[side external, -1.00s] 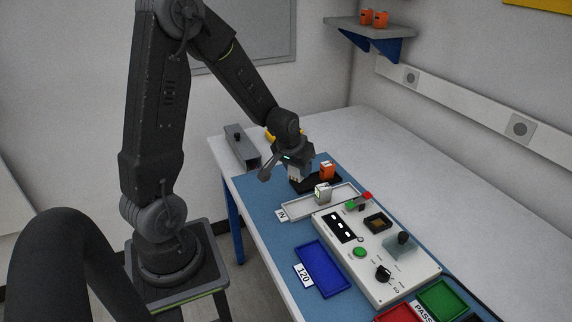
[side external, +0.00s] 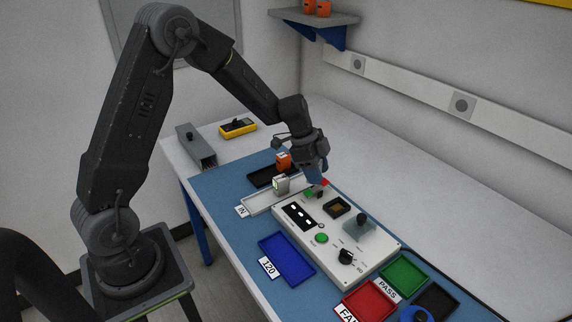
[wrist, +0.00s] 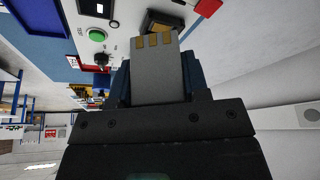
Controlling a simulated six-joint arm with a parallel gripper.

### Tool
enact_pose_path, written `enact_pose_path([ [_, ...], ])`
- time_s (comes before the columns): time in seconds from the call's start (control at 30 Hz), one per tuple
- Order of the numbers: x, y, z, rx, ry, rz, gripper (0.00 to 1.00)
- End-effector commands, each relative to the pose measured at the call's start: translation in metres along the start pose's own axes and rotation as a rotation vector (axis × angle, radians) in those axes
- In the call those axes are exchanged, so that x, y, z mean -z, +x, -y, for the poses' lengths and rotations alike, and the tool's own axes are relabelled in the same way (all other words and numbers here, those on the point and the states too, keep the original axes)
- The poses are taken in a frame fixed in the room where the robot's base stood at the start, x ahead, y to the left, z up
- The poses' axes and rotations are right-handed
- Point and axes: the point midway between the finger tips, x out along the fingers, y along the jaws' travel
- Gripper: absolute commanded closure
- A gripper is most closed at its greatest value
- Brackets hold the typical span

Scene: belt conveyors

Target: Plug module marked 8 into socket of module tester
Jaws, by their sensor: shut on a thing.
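My gripper (side external: 317,180) is above the far left end of the module tester (side external: 360,262), pointing down. In the wrist view its blue fingers (wrist: 159,72) are shut on a grey module (wrist: 157,88) with gold contacts at its free end. I cannot read a number on it. The tester's dark socket (side external: 337,207) looks empty; in the wrist view the socket (wrist: 165,22) lies just beyond the module's contact end, apart from it. Another grey module (side external: 281,184) stands in the IN tray (side external: 258,205); its marking is unreadable.
Blue (side external: 287,260), red (side external: 366,301) and green (side external: 403,276) trays lie around the tester.

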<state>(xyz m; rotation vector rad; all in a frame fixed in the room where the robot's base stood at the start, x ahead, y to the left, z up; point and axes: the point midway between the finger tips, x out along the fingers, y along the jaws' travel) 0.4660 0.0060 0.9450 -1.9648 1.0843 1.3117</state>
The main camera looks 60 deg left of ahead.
Motion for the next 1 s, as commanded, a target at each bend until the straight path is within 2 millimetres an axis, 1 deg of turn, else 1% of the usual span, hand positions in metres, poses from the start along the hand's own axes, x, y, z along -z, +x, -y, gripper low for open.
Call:
enact_pose_path([
  [0.03, 0.015, 0.006, 0.0, -0.044, 0.109, 0.0, 0.79],
  [0.1, 0.032, 0.011, -0.001, -0.098, 0.241, 0.0, 0.79],
  [0.2, 0.049, 0.017, -0.003, -0.158, 0.38, 0.001, 0.79],
  [0.3, 0.06, 0.019, -0.004, -0.194, 0.468, 0.001, 0.79],
  [0.37, 0.064, 0.02, -0.005, -0.205, 0.498, 0.002, 0.79],
  [0.57, 0.064, 0.026, -0.005, -0.219, 0.524, 0.002, 0.79],
  [1.0, 0.048, 0.063, -0.005, -0.217, 0.519, 0.004, 0.79],
])
